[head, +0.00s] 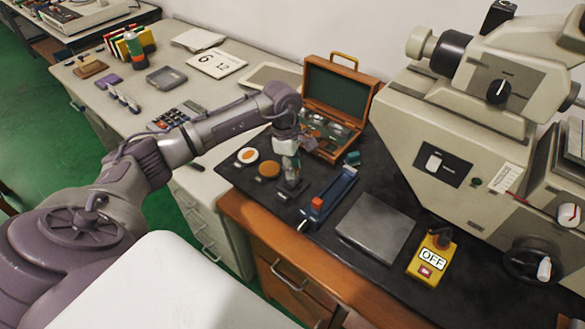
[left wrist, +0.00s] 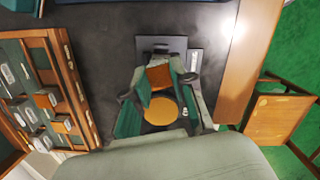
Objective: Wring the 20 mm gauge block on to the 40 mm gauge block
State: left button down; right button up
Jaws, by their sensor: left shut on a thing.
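My left gripper (head: 290,166) points down over the dark bench mat, shut on a small block. In the left wrist view the fingertips (left wrist: 160,84) close on its brownish, shiny face (left wrist: 160,76); I take it for a gauge block, but its size cannot be read. Just beyond it is a dark square pad (left wrist: 174,45), also seen below the gripper in the head view (head: 304,185). A dark piece on the pad is partly hidden by the gripper, and I cannot tell whether the held block touches it. My right gripper is out of view.
The open wooden case (head: 345,85) with several blocks stands behind the gripper. A blue fixture (head: 335,190), grey plate (head: 375,228) and yellow OFF box (head: 430,258) are to the right, before the large machine.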

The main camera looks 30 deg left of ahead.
pick_arm(q)
jog(key=shift+f+m+b, duration=0.15)
jog(key=shift+m+b, duration=0.85)
jog(key=shift+m, duration=0.1)
dwell(0.8)
dwell(0.4)
